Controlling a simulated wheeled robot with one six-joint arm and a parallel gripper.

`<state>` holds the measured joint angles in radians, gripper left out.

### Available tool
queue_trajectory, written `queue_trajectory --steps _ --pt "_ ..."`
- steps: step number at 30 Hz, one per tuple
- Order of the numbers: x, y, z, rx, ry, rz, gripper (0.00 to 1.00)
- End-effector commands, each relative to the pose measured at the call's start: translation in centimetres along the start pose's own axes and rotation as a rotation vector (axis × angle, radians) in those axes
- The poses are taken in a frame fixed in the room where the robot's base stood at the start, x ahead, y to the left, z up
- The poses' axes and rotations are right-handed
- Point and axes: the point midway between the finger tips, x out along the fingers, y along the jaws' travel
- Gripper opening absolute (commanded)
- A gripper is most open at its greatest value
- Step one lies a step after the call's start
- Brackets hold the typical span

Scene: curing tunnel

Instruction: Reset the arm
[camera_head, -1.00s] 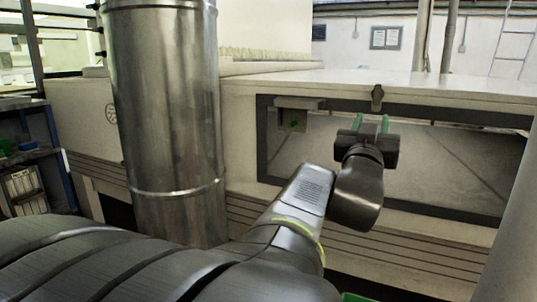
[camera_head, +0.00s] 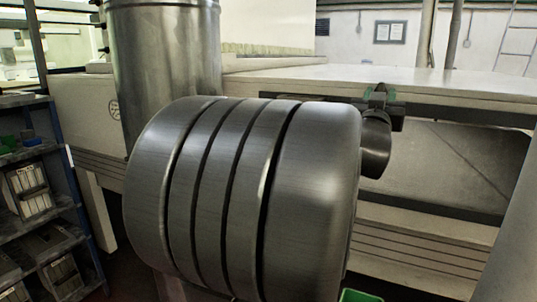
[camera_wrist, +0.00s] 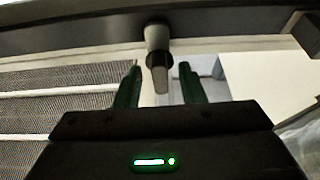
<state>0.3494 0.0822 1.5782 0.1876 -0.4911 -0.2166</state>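My gripper (camera_head: 380,96) is at the upper right in the head view, in front of the top edge of the machine's window frame. In the wrist view its two green fingers (camera_wrist: 158,84) stand apart with a gap between them. A dark latch with a pale base (camera_wrist: 158,62) hangs from the frame and shows between the fingers in that picture. I cannot tell how far it is from them. I see nothing held. My large ribbed arm link fills the middle of the head view and hides my forearm and part of the window.
The pale curing machine (camera_head: 460,88) with its window (camera_head: 450,165) stands ahead. A shiny metal duct (camera_head: 165,50) rises at the left. A blue shelf rack (camera_head: 60,190) with boxes stands far left. A green container (camera_head: 358,295) shows at the bottom edge.

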Motion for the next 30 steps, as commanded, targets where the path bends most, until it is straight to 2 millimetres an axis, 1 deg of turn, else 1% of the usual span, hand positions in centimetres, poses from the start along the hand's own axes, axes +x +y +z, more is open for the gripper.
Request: queue_trajectory --steps 6,8,11,30 --pt "-0.2 0.0 0.0 -0.001 0.000 0.000 0.36" --pt "-0.6 0.0 0.0 -0.001 0.000 -0.001 0.36" --pt "-1.7 0.0 0.0 -0.002 0.001 -0.001 0.36" --pt "-12.7 0.0 0.0 -0.002 0.001 -0.002 0.36"
